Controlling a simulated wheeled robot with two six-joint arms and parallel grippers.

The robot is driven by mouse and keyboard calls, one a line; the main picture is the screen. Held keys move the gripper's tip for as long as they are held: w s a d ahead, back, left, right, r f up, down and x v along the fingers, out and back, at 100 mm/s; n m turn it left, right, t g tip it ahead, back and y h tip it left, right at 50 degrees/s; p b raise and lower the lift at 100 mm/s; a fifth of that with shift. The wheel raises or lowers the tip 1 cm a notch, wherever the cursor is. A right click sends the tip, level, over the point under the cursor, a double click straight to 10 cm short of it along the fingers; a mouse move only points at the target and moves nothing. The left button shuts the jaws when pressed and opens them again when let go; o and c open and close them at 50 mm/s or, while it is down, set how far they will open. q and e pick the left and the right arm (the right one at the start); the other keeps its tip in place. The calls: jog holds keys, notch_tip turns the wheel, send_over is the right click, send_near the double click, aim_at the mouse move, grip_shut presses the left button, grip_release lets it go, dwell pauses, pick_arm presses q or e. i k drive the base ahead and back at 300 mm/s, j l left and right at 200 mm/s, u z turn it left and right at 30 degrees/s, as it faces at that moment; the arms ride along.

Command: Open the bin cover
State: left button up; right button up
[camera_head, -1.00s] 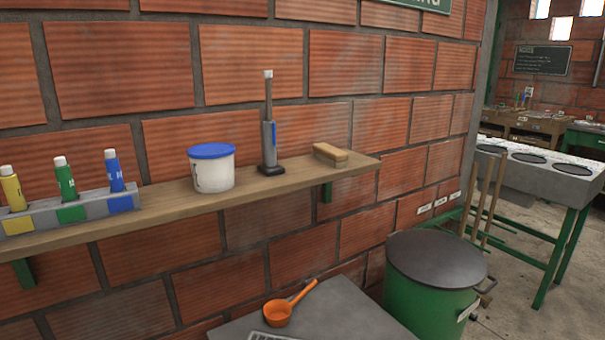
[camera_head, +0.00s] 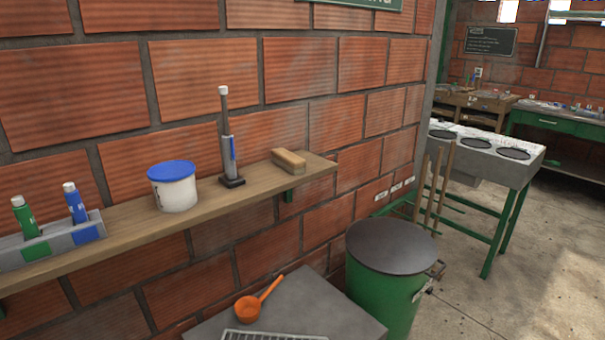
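A green bin (camera_head: 385,301) stands on the floor, right of centre and close to the brick wall. Its round dark grey cover (camera_head: 391,245) lies flat on top and closes it. A metal fitting (camera_head: 433,273) sticks out from the bin's right side near the rim. The bin's lower part is cut off by the picture's bottom edge. Neither of my grippers shows in the head view.
A grey table (camera_head: 310,305) with an orange scoop (camera_head: 258,299) and a metal grate (camera_head: 270,335) stands left of the bin. A wooden wall shelf (camera_head: 238,202) holds a white tub (camera_head: 174,187). Wooden sticks (camera_head: 436,185) lean behind the bin. Concrete floor (camera_head: 500,305) at the right is clear.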

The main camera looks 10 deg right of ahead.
aim_at(395, 244)
jog(key=z, duration=1.2)
